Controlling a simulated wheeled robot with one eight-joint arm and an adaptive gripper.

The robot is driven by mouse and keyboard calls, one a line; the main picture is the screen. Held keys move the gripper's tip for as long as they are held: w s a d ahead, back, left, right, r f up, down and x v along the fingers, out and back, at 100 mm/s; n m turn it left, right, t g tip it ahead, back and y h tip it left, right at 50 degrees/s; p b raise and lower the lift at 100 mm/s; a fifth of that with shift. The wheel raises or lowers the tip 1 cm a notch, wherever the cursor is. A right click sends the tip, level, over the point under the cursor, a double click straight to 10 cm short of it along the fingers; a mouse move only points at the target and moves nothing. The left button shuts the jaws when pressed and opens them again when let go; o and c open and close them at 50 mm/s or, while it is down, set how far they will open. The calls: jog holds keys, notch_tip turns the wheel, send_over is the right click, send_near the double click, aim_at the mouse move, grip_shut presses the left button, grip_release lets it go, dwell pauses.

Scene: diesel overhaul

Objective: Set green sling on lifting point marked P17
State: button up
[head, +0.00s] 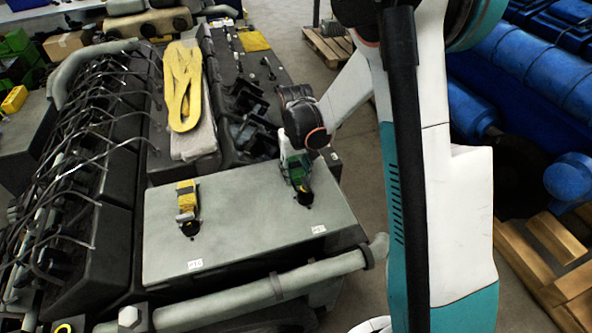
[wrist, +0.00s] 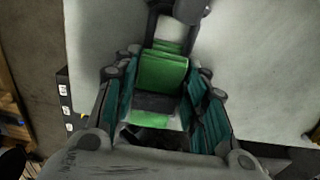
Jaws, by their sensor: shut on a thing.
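The green sling (head: 298,176) is between the fingers of my gripper (head: 292,160), over the right lifting point (head: 305,198) on the grey cover (head: 250,213). In the wrist view the folded green sling (wrist: 163,70) sits between both fingers of my gripper (wrist: 160,85), with a dark metal fitting (wrist: 178,14) just beyond it. The sling's lower end is at or very near the lifting point; I cannot tell whether it is seated. A small white label (head: 318,229) lies in front of this point, too small to read surely.
A yellow sling (head: 186,196) stands on the left lifting point, with its own label (head: 195,265). A larger yellow sling (head: 183,85) lies behind on a cloth. Black cables (head: 85,130) run along the left. A thick pipe (head: 270,290) crosses the front.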

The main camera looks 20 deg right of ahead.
jog(key=o, duration=1.4)
jog(key=shift+r, duration=0.1)
notch_tip(320, 180, up, 12)
jog(key=shift+f, duration=0.1)
